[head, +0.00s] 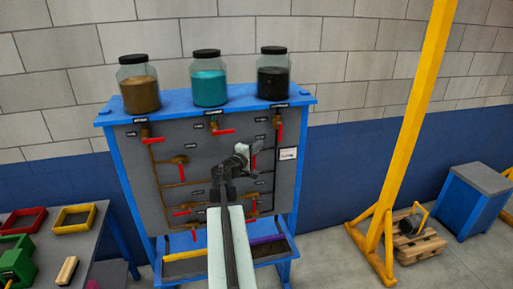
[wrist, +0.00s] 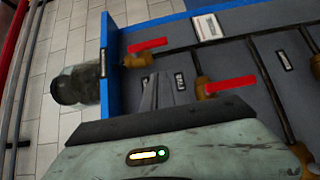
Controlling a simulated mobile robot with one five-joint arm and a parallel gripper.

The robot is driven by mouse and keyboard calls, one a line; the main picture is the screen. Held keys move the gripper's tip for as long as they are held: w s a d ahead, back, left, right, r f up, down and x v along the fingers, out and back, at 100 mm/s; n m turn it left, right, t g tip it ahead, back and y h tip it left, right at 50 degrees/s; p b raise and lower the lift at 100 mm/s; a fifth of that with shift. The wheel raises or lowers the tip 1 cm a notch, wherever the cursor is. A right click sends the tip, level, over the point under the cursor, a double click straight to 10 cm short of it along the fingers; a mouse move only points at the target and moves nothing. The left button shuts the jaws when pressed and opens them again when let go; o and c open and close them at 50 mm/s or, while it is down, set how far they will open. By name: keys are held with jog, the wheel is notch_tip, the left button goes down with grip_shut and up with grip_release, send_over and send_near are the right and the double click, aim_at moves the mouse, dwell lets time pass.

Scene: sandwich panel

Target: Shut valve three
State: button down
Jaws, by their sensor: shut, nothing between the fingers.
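A grey panel (head: 160,222) in a blue frame carries several brass valves with red handles. The handle under the black jar (head: 278,133) points down the panel; it also shows in the wrist view (wrist: 148,45). A second handle (head: 254,161), lower and left of it, also points down and shows in the wrist view (wrist: 230,84). The small tags are too small to read, so I cannot tell which is valve three. My gripper (head: 252,147) is shut and empty in front of the panel's right part. In the wrist view its fingers (wrist: 163,90) appear beside these two handles.
Jars with brown (head: 140,93), teal (head: 209,86) and black (head: 273,82) contents stand on the top shelf. Other red handles, such as one under the teal jar (head: 223,131), lie sideways. A table with trays (head: 75,218) is left; a yellow post (head: 405,120) is right.

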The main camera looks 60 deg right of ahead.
aim_at(280, 131)
jog(key=s+d, duration=0.3)
jog(key=d, duration=0.4)
jog(key=shift+s+d, duration=0.15)
jog(key=shift+s, duration=0.15)
